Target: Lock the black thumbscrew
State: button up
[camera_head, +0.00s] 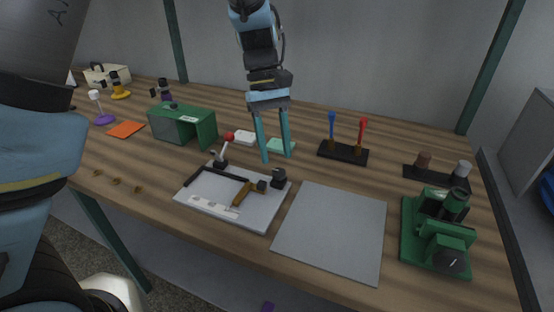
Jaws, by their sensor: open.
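My gripper (277,156) hangs in the middle of the view, pointing down, with its two blue fingers apart and nothing visible between them. It is above the far right side of a light grey plate (258,215) on the table. On that plate are a brass-coloured part (243,194) with a small black knob (262,186) at its end, and a separate small black block (279,179). The green fixture (412,243) at right carries a larger black round knob (453,262) facing the front. I cannot tell which black piece is the thumbscrew, or whether it is locked.
A red-ball lever (228,138) stands at the plate's back edge, beside a black bar (225,173). A bare grey mat (332,232) lies right of the plate. A green box (197,130) stands at left. A black rack (343,153) holds blue and red tools behind the mat.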

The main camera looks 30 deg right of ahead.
aim_at(278, 170)
jog(key=shift+x, duration=1.6)
grip_shut()
